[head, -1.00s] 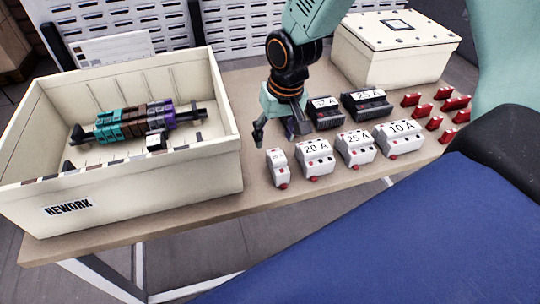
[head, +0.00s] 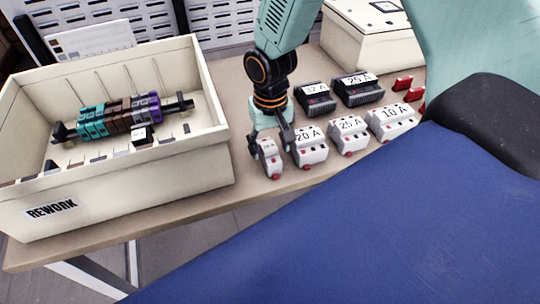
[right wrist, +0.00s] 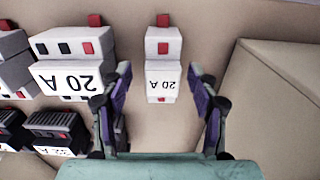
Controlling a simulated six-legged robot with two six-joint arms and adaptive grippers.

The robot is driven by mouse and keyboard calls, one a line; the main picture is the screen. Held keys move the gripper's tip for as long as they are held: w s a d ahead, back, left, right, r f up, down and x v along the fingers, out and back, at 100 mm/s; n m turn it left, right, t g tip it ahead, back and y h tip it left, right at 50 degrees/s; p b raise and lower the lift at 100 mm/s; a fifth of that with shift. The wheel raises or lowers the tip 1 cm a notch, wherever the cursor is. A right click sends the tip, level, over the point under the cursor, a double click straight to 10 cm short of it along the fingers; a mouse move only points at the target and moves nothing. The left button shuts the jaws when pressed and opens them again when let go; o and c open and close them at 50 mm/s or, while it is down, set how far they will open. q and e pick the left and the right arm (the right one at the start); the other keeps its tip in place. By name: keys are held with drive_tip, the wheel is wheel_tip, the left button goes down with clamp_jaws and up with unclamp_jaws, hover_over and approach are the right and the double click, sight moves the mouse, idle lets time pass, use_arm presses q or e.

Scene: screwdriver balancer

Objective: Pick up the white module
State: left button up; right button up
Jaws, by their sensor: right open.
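A narrow white module (head: 268,160) with a red part at its front stands at the left end of the front row on the table. In the right wrist view the narrow white module (right wrist: 163,62) shows an upside-down 20 A label and lies between my fingers, with gaps on both sides. My right gripper (head: 270,144) is open, its fingers pointing down either side of this module. Wider white modules marked 20 A (head: 310,150), 25 A (head: 348,138) and 10 A (head: 390,124) stand to its right. My left gripper is not in view.
The cream REWORK box (head: 180,170) stands close on the left, with a rail of coloured modules (head: 118,117) inside. Dark modules (head: 357,90) stand behind the white row. A lidded cream box (head: 370,35) is at the back right. Red pieces (head: 403,84) lie at the right.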

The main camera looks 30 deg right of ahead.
drive_tip(key=shift+f, duration=0.45)
drive_tip(key=shift+w+a+f, duration=0.1)
drive_tip(key=shift+w+a, duration=0.1)
drive_tip(key=shift+w, duration=0.05)
drive_tip(key=shift+s+d, duration=0.15)
drive_tip(key=c, duration=0.9)
clamp_jaws()
